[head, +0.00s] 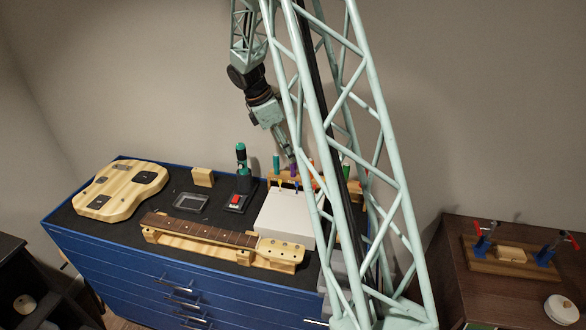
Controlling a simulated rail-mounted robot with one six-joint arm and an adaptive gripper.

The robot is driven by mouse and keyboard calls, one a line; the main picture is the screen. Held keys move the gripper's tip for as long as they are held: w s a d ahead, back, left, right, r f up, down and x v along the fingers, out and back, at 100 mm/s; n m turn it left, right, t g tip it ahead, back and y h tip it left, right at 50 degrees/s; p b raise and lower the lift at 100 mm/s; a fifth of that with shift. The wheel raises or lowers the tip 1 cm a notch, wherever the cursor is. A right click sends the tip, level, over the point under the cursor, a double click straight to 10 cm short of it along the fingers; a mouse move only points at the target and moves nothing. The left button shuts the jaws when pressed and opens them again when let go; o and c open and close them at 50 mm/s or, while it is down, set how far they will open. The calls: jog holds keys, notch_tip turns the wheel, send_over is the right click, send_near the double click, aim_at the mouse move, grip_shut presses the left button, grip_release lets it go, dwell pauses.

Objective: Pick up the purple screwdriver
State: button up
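The purple screwdriver (294,168) stands upright in a wooden holder (272,182) at the back of the blue cabinet's top. Only a small part of its purple handle shows, just left of my pale green lattice column. My gripper (290,153) points down, with its fingertips at or just above the purple handle. At this size I cannot tell whether the fingers touch the handle, or whether they are open or shut. The lower part of the screwdriver is hidden by the holder and a white box (286,216).
A teal screwdriver (276,163) and a green one (346,165) stand close by in the holder. A guitar neck (205,232) rests on supports in front. A guitar body (118,188) lies left. A dark green tool (241,158) stands left of the holder.

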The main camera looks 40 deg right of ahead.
aim_at(293, 176)
jog(key=shift+x, duration=2.05)
grip_shut()
